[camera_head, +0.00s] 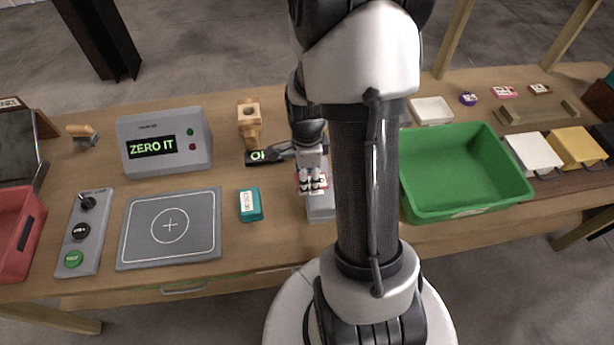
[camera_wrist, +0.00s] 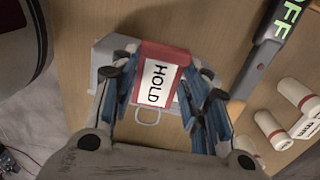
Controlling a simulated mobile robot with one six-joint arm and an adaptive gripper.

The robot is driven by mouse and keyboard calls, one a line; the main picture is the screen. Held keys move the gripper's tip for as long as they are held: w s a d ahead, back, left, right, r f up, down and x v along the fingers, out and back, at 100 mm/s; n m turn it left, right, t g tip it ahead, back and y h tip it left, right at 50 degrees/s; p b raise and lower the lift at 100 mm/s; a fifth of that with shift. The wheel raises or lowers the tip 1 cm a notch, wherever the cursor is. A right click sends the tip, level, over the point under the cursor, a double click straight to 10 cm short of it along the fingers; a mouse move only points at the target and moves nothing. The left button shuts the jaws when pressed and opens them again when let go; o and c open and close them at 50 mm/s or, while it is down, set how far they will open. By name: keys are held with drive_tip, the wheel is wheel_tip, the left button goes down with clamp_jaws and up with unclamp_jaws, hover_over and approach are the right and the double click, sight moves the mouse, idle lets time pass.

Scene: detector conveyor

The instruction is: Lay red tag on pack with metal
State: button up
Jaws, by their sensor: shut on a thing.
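My gripper (camera_head: 313,182) is shut on a red tag with a white HOLD label, which the wrist view shows between its fingers (camera_wrist: 152,77). Just below the tag is a grey pack (camera_head: 321,211) with a handle, seen in part in the wrist view (camera_wrist: 104,52). I cannot tell whether the tag touches the pack. A teal pack (camera_head: 250,206) with a pale label lies to the left. A dark wand (camera_head: 262,157) with a green-lit display lies behind; in the wrist view the display (camera_wrist: 290,18) reads OFF.
A grey box (camera_head: 165,144) shows ZERO IT. A grey pad (camera_head: 170,228) and button panel (camera_head: 84,232) lie at left. A green bin (camera_head: 455,207) stands right of my arm. A wooden stand (camera_head: 249,125) is behind the wand. Pale cylinders (camera_wrist: 273,130) lie nearby in the wrist view.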

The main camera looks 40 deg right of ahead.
drive_tip(key=shift+r, duration=0.1)
drive_tip(key=shift+f, duration=0.2)
drive_tip(key=o, duration=0.9)
drive_tip(key=shift+c, duration=0.2)
drive_tip(key=shift+r, duration=0.15)
wheel_tip(320, 180, up, 12)
drive_tip(key=p, duration=0.4)
drive_tip(key=s+a+r+n+t, duration=0.2)
drive_tip(key=s+a+r+n, duration=0.1)
drive_tip(key=a+r+n, duration=0.75)
drive_tip(key=s+a+r+n+t, duration=0.2)
drive_tip(key=s+a+r+n, duration=0.3)
drive_tip(key=n, duration=0.9)
drive_tip(key=s+a, duration=0.2)
drive_tip(key=s, duration=0.1)
drive_tip(key=shift+a+t, duration=0.2)
drive_tip(key=shift+t, duration=0.1)
drive_tip(key=shift+f+b, duration=0.1)
drive_tip(key=shift+b, duration=0.25)
